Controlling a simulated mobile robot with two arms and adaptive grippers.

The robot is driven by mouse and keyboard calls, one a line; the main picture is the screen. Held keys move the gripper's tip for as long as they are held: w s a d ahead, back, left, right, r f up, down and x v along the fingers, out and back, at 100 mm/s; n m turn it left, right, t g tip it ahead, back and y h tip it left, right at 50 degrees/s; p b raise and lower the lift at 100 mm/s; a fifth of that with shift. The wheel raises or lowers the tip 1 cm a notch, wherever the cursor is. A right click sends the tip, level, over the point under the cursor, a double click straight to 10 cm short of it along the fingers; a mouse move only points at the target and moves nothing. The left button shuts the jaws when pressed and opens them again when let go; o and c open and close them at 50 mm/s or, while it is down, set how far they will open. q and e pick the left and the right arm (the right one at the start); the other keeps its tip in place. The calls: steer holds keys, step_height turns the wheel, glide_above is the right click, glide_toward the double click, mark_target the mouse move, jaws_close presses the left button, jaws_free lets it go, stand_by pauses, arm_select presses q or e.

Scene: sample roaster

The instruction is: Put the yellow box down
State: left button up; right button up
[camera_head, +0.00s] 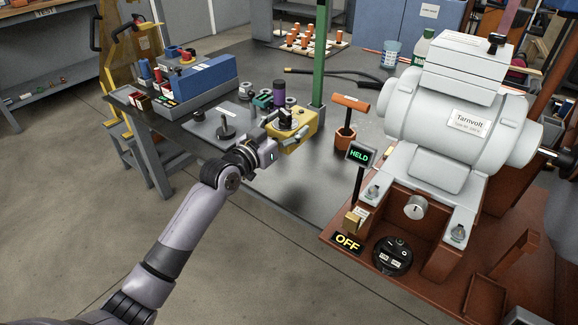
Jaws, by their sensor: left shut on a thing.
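The yellow box (297,136) is over the dark metal table (310,184), left of the green post. It has a black and purple knob on top. My left gripper (278,125) reaches in from the lower left and is shut on the box's near left side. The fingertips are small and partly hidden against the box. I cannot tell for sure whether the box's underside touches the table. My right gripper is not in view.
A grey motor (440,105) on a brown base stands at right, with a HELD sign (360,154). An orange-handled tool (345,135) stands right of the box. A green post (320,60) rises behind it. A blue bin (205,80) is at left. Bare table lies in front.

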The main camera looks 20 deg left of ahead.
arm_select(q)
step_height(320, 180, down, 7)
steer(key=shift+r+b, duration=0.2)
steer(key=shift+b, duration=0.7)
steer(key=shift+f, duration=0.75)
step_height(320, 180, down, 3)
steer(key=shift+b, duration=0.9)
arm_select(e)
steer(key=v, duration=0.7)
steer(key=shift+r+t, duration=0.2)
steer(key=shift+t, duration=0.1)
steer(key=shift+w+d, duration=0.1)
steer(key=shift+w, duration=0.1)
arm_select(q)
steer(key=o, duration=1.2)
steer(key=shift+f, duration=0.15)
steer(key=shift+c, duration=0.2)
steer(key=o, duration=0.4)
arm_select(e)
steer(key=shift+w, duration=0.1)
arm_select(q)
steer(key=shift+o, duration=0.2)
